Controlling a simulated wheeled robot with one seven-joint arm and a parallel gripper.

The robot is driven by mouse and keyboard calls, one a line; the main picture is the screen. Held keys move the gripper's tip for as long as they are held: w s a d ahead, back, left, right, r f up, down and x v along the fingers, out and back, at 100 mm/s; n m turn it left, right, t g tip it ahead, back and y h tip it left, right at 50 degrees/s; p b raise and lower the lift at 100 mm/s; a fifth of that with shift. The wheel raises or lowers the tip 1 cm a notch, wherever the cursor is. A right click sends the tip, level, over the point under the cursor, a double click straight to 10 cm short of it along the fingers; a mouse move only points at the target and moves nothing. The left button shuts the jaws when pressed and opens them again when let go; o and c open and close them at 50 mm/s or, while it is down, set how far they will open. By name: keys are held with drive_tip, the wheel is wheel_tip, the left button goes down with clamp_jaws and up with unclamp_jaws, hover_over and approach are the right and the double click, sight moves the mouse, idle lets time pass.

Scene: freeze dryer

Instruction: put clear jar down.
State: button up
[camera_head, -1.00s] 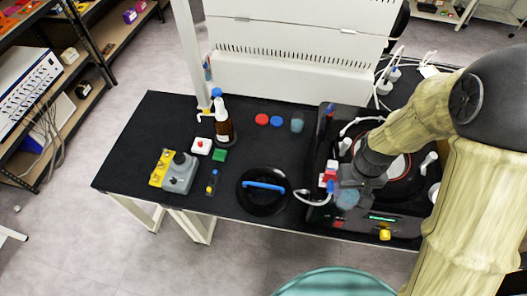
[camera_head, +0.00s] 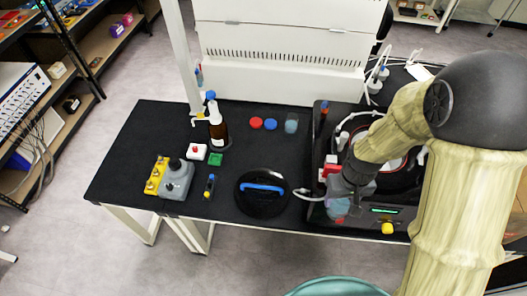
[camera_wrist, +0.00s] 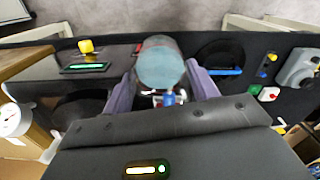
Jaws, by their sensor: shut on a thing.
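The clear jar (camera_wrist: 160,66), with a bluish look, is held between the two purple-grey fingers of my gripper (camera_wrist: 161,76) in the wrist view. In the head view the jar (camera_head: 337,208) shows below my gripper (camera_head: 343,189), by the front left corner of the freeze dryer (camera_head: 405,213). Whether its bottom touches anything cannot be told. A second clear bluish jar (camera_head: 291,123) stands on the black table (camera_head: 128,158), beside a blue cap (camera_head: 270,124) and a red cap (camera_head: 256,123).
A round black lid with a blue handle (camera_head: 262,188) lies left of the held jar. A brown bottle (camera_head: 217,132), a green block (camera_head: 215,159) and a grey-yellow control box (camera_head: 176,178) stand further left. Bare table lies between the lid and the caps.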

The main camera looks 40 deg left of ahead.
wheel_tip(320, 180, down, 14)
drive_tip(key=b, duration=1)
drive_tip(key=shift+f, duration=0.1)
drive_tip(key=shift+s, duration=0.15)
